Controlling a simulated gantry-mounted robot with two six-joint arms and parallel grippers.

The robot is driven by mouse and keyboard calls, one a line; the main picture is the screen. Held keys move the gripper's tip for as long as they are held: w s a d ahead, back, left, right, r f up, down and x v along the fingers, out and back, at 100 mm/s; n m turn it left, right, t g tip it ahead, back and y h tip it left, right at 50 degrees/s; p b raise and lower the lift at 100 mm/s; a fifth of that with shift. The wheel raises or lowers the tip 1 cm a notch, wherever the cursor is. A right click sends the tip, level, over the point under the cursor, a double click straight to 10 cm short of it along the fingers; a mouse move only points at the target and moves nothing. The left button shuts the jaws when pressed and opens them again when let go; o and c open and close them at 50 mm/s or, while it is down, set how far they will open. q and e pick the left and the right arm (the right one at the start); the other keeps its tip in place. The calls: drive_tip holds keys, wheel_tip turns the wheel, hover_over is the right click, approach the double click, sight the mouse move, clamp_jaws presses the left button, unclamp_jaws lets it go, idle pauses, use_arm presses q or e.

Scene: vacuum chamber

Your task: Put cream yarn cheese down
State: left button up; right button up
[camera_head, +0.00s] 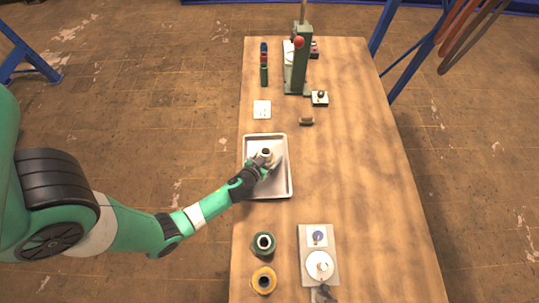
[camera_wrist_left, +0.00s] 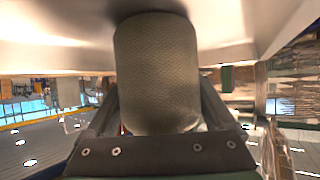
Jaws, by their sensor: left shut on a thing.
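The cream yarn cheese (camera_head: 266,153) is a pale wound spool with a dark core, over the metal tray (camera_head: 286,182) on the table. My left gripper (camera_head: 262,163) is shut on it from the near left side. In the left wrist view, the yarn cheese (camera_wrist_left: 157,75) fills the middle between the fingers of the left gripper (camera_wrist_left: 158,125), close to a pale flat surface. I cannot tell whether its base touches the tray. My right gripper is not in view.
A green yarn cheese (camera_head: 264,243) and a yellow one (camera_head: 264,280) stand at the table's near left. A grey plate (camera_head: 305,260) with a round white piece lies beside them. A green press-like stand (camera_head: 298,65) is at the far end. The table's right half (camera_head: 365,170) is clear.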

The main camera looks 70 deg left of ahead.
use_arm(q)
drive_tip(key=o, duration=1.4)
drive_tip(key=shift+r+p, duration=0.15)
drive_tip(key=shift+p, duration=0.15)
drive_tip(key=v, duration=1.2)
